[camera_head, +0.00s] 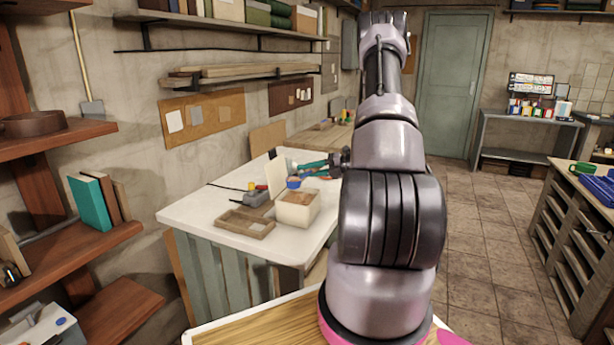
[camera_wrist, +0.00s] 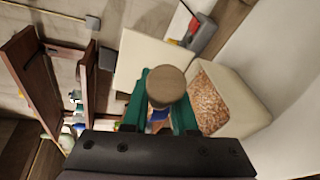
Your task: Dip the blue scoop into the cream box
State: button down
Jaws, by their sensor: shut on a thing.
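The cream box (camera_head: 293,214) stands open on the white table, and in the wrist view the box (camera_wrist: 246,101) holds brown granules. My gripper (camera_head: 318,168) has teal fingers and is beside and above the box; in the wrist view the fingers (camera_wrist: 168,103) are closed around the scoop. The blue scoop (camera_head: 293,183) shows as a small blue cup near the box's far rim, seemingly above it. In the wrist view its round wooden handle end (camera_wrist: 168,86) faces the camera, with a bit of blue behind it. The scoop's lower part is hidden there.
A cream panel (camera_head: 275,175) stands upright behind the box. A shallow brown tray (camera_head: 246,223) and a grey tool (camera_head: 255,197) lie to the left on the white table (camera_head: 196,212). Wooden shelves (camera_head: 60,139) are farther left. The tabletop's left part is clear.

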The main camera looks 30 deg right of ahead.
jog(key=shift+r, duration=1.9)
jog(key=shift+a, duration=0.1)
